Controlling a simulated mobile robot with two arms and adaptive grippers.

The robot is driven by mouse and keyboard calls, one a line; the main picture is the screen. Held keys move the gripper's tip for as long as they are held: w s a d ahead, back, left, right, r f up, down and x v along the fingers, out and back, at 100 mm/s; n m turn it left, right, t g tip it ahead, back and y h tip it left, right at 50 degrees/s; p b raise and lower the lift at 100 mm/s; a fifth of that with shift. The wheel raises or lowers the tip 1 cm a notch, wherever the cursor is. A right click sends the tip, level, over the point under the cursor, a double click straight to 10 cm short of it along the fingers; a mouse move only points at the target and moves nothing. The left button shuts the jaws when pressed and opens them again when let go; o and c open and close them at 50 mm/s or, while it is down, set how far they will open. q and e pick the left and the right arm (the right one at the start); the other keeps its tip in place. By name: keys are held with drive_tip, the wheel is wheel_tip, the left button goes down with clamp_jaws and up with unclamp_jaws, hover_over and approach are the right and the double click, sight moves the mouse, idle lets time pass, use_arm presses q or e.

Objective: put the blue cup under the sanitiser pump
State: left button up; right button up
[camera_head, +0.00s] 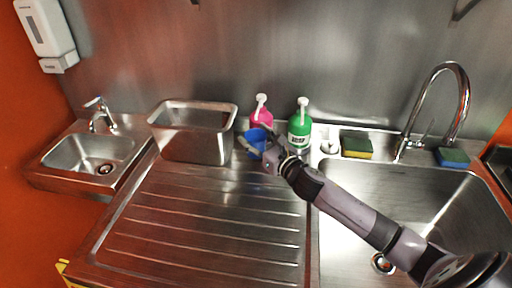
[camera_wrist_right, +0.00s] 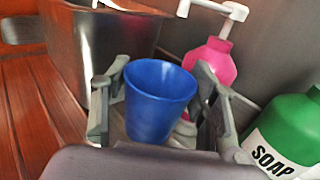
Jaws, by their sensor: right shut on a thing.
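My right gripper (camera_head: 256,146) is shut on the blue cup (camera_head: 257,136), with its fingers on either side of it. In the right wrist view the blue cup (camera_wrist_right: 160,100) is between the two fingers, mouth up and roughly upright. A pink pump bottle (camera_head: 262,116) with a white nozzle stands just behind the cup. It also shows behind the cup in the right wrist view (camera_wrist_right: 212,60), its nozzle above and behind the cup's rim. I cannot tell whether the cup touches the counter. My left gripper is not in view.
A green pump bottle (camera_head: 299,130) labelled SOAP stands right of the pink one. A steel bin (camera_head: 190,147) is close on the left. Sponges (camera_head: 356,147) lie by the right sink (camera_head: 440,200). The ribbed drainboard (camera_head: 200,220) in front is clear.

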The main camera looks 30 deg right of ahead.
sight(256, 147)
wheel_tip(256, 147, down, 3)
drive_tip(key=shift+f, duration=0.1)
drive_tip(key=shift+w+d+f, duration=0.1)
drive_tip(key=shift+w+f, duration=0.05)
drive_tip(key=shift+f, duration=0.25)
drive_tip(key=shift+f, duration=0.25)
drive_tip(key=o, duration=1.2)
drive_tip(key=shift+c, duration=0.2)
drive_tip(key=shift+r, duration=0.15)
